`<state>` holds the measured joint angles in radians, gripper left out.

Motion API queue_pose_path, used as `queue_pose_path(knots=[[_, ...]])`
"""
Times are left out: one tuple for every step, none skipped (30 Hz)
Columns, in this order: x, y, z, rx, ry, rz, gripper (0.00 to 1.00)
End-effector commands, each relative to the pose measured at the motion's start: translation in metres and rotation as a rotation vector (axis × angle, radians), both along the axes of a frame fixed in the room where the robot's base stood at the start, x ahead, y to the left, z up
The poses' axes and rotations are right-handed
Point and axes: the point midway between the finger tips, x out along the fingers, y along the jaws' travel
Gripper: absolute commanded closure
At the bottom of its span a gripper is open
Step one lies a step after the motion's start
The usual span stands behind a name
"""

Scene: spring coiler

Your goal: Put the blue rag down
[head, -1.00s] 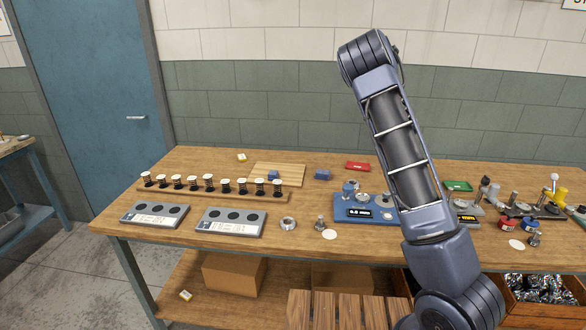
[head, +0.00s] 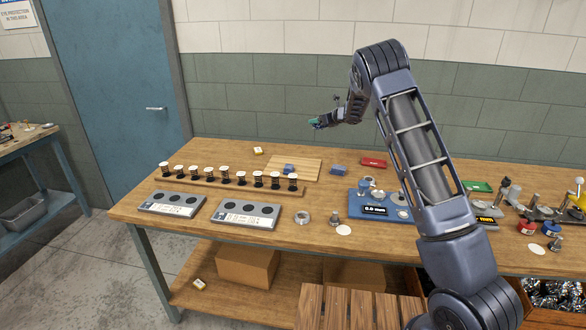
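My gripper (head: 322,121) is small in the head view, held in the air above the back of the workbench (head: 150,218), in front of the green tiled wall. A small teal patch shows at its tip. I cannot tell whether that is a bit of cloth or part of the gripper, nor whether the fingers are open or shut. Two small blue things lie on the bench below: a blue piece (head: 289,169) on a light wooden board (head: 312,164), and a blue item (head: 338,169) right of the board. Neither can be made out for sure as a rag.
A rack of several spools (head: 228,181) and two grey trays with holes (head: 172,203) (head: 247,214) fill the left front. A blue device with a display (head: 372,207), a red tray (head: 373,162) and small fittings stand to the right. A metal ring (head: 302,217) lies near the front edge.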

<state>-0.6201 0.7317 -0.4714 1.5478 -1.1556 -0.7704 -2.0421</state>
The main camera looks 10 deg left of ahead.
Motion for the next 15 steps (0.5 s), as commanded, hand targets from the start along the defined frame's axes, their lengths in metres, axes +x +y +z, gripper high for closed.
queue_pose_path(knots=[[-0.004, 0.021, 0.003, 0.003, -0.003, 0.048, 0.49], [-0.007, 0.033, 0.005, 0.004, -0.004, 0.077, 0.49], [-0.011, 0.047, 0.007, 0.004, -0.005, 0.113, 0.49], [-0.014, 0.057, 0.009, 0.006, -0.007, 0.136, 0.49], [-0.016, 0.067, 0.011, 0.005, -0.008, 0.159, 0.49], [-0.020, 0.078, 0.012, 0.007, -0.008, 0.187, 0.49], [-0.023, 0.085, 0.014, 0.008, -0.009, 0.205, 0.49], [-0.025, 0.092, 0.015, 0.008, -0.010, 0.222, 0.49], [-0.028, 0.099, 0.017, 0.008, -0.012, 0.241, 0.49], [-0.029, 0.103, 0.018, 0.007, -0.013, 0.254, 0.49], [-0.031, 0.107, 0.019, 0.007, -0.013, 0.264, 0.49], [-0.032, 0.112, 0.020, 0.008, -0.014, 0.275, 0.49], [-0.033, 0.114, 0.020, 0.008, -0.014, 0.280, 0.49], [-0.034, 0.115, 0.019, 0.008, -0.014, 0.285, 0.49], [-0.035, 0.117, 0.016, 0.008, -0.013, 0.289, 0.49]])
